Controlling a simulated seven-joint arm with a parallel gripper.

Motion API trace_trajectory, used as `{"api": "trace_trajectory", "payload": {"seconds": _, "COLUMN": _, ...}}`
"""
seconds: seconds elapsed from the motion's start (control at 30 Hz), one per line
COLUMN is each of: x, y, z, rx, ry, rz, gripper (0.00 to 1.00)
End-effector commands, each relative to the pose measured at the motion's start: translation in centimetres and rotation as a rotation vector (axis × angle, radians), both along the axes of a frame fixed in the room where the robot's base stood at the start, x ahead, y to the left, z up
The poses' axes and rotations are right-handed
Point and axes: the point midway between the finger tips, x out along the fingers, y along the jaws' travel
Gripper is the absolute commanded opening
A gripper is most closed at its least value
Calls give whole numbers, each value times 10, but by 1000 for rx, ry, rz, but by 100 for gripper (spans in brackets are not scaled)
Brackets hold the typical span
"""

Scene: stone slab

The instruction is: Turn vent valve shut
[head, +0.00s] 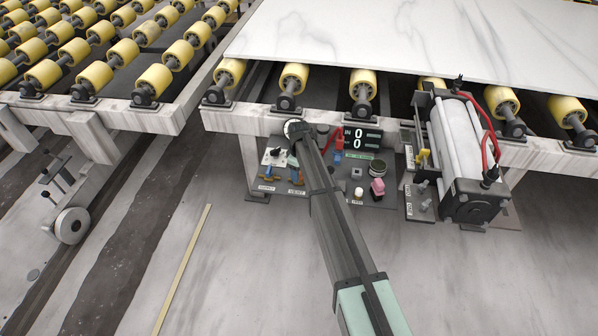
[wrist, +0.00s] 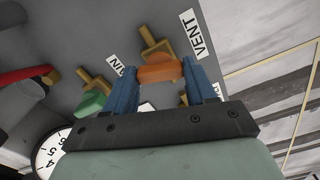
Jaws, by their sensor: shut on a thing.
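The vent valve is a brass fitting (wrist: 157,47) with an orange handle (wrist: 158,74), beside a white VENT label (wrist: 193,33) in the wrist view. My gripper (wrist: 160,82) has its two blue fingers on either side of the orange handle and is shut on it. The handle lies crosswise between the fingers, and the brass stem shows beyond it. In the head view the VENT label (head: 297,192) is on the low panel, and my dark arm hides part of the panel beside it.
A second brass valve with a green handle (wrist: 90,103) sits close to my gripper. A dial gauge (wrist: 52,152) is near too. A counter display (head: 362,139), a pink knob (head: 377,187) and a large cylinder (head: 462,140) stand to the right. A white slab (head: 420,40) lies above on rollers.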

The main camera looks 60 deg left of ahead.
Motion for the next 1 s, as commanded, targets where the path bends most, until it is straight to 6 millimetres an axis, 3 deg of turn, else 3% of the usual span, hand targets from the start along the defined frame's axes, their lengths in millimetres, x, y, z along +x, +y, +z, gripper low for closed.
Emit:
{"api": "trace_trajectory", "payload": {"seconds": 0.4, "x": 0, "y": 0, "z": 0, "rx": -1, "ry": 0, "rz": 268, "gripper": 25}}
{"api": "trace_trajectory", "payload": {"seconds": 1.0, "x": 0, "y": 0, "z": 0, "rx": -1, "ry": 0, "rz": 346, "gripper": 25}}
